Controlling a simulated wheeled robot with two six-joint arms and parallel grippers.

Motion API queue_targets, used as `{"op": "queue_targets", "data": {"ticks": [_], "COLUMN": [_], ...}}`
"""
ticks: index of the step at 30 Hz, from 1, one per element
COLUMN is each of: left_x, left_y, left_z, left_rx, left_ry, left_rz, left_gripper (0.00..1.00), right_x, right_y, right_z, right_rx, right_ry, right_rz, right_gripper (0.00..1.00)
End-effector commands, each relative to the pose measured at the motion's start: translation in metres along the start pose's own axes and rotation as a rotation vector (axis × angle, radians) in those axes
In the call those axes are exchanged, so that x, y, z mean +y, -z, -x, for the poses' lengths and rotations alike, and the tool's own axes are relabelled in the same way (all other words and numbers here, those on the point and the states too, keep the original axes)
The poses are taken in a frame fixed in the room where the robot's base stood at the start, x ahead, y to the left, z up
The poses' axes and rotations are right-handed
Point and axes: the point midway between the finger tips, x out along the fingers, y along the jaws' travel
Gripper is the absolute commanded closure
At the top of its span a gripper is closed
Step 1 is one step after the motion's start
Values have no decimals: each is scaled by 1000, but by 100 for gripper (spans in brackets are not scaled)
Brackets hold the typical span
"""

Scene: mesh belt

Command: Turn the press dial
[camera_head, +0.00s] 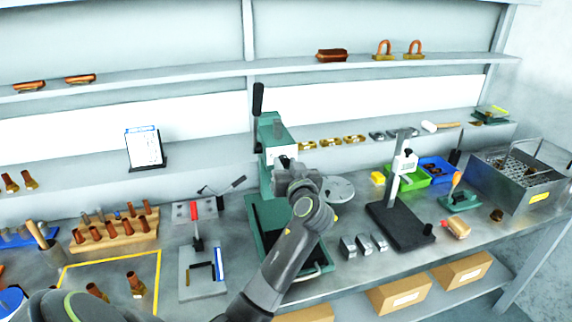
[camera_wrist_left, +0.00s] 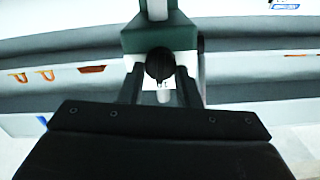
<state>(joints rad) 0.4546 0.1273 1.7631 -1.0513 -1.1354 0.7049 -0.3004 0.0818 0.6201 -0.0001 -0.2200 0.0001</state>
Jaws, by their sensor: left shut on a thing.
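The green press (camera_head: 268,135) stands at the back middle of the bench, with a black-gripped lever rising at its upper left. My left gripper (camera_head: 283,165) is in front of the press head and covers part of it in the head view. In the left wrist view, a dark round dial (camera_wrist_left: 159,64) sits on the green press body (camera_wrist_left: 160,36). The two fingers of my left gripper (camera_wrist_left: 159,88) lie on either side of the dial, shut on it. In the head view the dial is hidden behind my gripper. My right gripper is not in view.
A round grey plate (camera_head: 338,189) lies right of the press. A black-based stand (camera_head: 399,222) and small metal blocks (camera_head: 362,245) are further right. A red-handled clamp (camera_head: 195,225) and a wooden rack (camera_head: 115,229) are left. A shelf (camera_head: 200,80) runs behind.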

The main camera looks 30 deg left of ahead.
Motion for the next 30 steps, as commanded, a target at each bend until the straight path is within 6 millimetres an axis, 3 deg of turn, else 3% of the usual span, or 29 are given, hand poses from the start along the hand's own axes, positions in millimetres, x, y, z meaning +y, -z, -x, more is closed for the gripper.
{"op": "queue_targets", "data": {"ticks": [18,30], "left_x": [3,5], "left_y": [2,1], "left_z": [0,0], "left_rx": [2,4], "left_ry": [0,1], "left_rz": [-574,-820], "left_gripper": [93,93], "right_x": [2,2], "right_y": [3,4], "right_z": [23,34], "right_rx": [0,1], "right_ry": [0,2], "right_rz": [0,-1], "right_gripper": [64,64]}}
